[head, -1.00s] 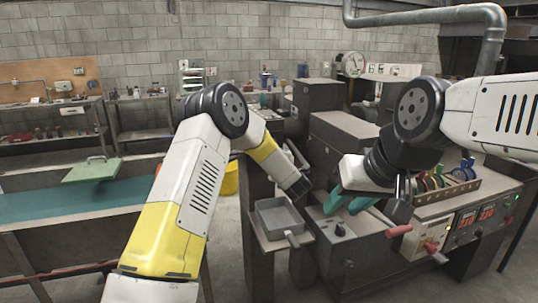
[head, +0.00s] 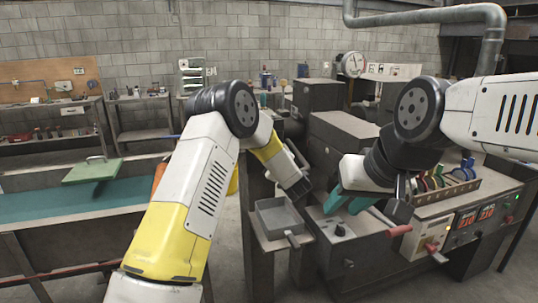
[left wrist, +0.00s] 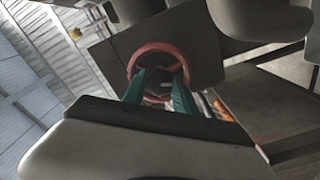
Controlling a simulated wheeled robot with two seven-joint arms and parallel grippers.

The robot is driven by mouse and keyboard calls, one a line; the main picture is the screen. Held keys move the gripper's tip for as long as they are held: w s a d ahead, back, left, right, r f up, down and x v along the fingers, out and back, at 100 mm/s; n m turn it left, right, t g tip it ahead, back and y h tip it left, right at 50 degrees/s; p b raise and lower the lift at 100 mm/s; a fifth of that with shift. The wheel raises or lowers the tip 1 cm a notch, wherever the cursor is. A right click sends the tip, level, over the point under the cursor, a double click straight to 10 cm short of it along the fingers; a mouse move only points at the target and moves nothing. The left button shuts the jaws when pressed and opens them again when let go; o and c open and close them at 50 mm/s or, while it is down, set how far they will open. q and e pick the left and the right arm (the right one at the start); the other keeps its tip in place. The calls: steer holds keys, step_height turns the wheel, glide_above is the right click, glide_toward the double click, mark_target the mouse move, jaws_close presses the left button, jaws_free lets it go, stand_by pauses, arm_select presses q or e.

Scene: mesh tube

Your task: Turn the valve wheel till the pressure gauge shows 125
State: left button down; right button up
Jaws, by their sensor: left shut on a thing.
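The red valve wheel (left wrist: 158,47) is a ring in the left wrist view. My left gripper (left wrist: 160,78) has its two teal fingers at the wheel, one on each side of its middle, and is shut on it. In the head view the left arm ends in a dark wrist (head: 293,180); its fingers and the wheel do not show there. The pressure gauge (head: 352,64) is a white round dial at the back; its reading is too small to make out. My right gripper (head: 347,202) is open and empty, with teal fingers apart over the grey machine.
A grey pan (head: 278,215) stands left of the machine (head: 345,250). A red-handled lever (head: 398,231) and a panel with red displays (head: 478,217) are at the right. A green plate (head: 92,172) lies on the left bench. The floor between is partly open.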

arm_select(q)
steer(key=shift+f, duration=0.15)
steer(key=c, duration=1)
jaws_free()
steer(key=v, duration=0.8)
